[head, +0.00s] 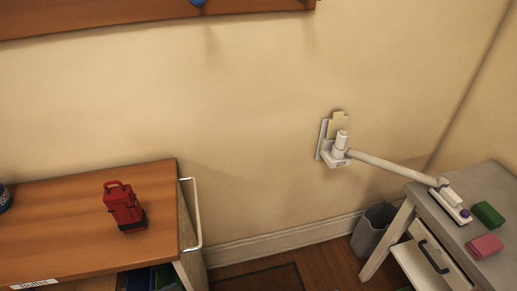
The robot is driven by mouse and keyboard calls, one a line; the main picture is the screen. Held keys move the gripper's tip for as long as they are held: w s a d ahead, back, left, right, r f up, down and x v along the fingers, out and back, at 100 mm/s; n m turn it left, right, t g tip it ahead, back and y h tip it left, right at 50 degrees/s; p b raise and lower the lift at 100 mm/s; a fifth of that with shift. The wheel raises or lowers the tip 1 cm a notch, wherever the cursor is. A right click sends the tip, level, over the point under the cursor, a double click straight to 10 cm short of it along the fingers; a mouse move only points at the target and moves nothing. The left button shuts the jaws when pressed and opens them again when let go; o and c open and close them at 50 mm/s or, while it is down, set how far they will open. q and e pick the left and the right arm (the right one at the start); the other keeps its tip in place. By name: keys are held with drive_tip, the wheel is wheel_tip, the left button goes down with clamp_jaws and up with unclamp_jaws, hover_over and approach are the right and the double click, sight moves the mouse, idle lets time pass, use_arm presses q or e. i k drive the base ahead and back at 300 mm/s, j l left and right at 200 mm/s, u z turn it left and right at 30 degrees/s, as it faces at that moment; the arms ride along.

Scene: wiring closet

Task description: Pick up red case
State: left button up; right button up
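A red case (123,207) with a loop handle on top and a dark base stands upright on the wooden top of a cabinet (60,215) at the left. It stands near the right part of that top, with nothing touching it. Neither of my grippers shows in the head view.
A metal rail (195,215) runs along the cabinet's right side. A dark blue round object sits at the left edge. A grey bin (372,230) stands on the floor. A grey desk (440,215) holds a green block (488,215) and a pink block (484,246). A white arm reaches from the wall.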

sight(121, 201)
drive_tip(key=u, duration=1.25)
